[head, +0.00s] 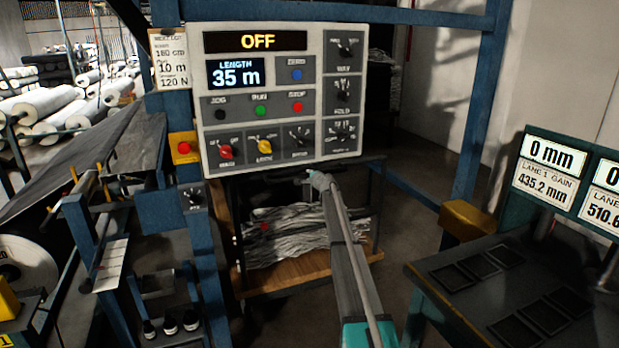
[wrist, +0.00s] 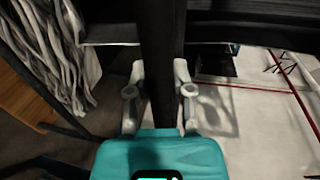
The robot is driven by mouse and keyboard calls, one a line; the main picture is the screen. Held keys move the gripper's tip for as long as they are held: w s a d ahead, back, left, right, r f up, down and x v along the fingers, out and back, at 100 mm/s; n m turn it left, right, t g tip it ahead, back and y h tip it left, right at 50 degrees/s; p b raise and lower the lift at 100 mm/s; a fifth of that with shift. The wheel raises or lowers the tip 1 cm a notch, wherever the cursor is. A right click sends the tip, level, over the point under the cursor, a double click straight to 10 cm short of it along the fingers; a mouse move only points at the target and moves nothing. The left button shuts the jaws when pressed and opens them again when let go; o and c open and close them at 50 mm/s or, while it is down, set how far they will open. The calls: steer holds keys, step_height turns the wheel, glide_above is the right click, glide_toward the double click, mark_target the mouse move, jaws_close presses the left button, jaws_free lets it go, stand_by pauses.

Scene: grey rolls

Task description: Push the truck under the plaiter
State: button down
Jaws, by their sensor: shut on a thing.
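The truck (head: 376,240) has a dark frame and a wooden deck, with folded pale cloth (head: 305,238) piled on it. In the head view it stands behind and below the control panel, which hides part of its top. My gripper (head: 319,180) reaches the truck's upper rail. In the wrist view my gripper (wrist: 160,70) has its two grey fingers on either side of a dark bar (wrist: 162,30) and is shut on it. The cloth also shows at the left of the wrist view (wrist: 55,45). I cannot clearly make out which part is the plaiter.
The control panel (head: 283,95) reads OFF and 35 m. Blue posts (head: 478,110) frame the space. A dark bench (head: 510,285) with displays stands at the right, with a yellow block (head: 467,220) nearby. Grey floor shows between truck and bench. Rolls (head: 50,103) lie at the far left.

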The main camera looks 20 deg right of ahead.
steer(key=shift+c, duration=2.4)
jaws_free()
steer(key=shift+w, duration=0.3)
steer(key=shift+s, duration=0.2)
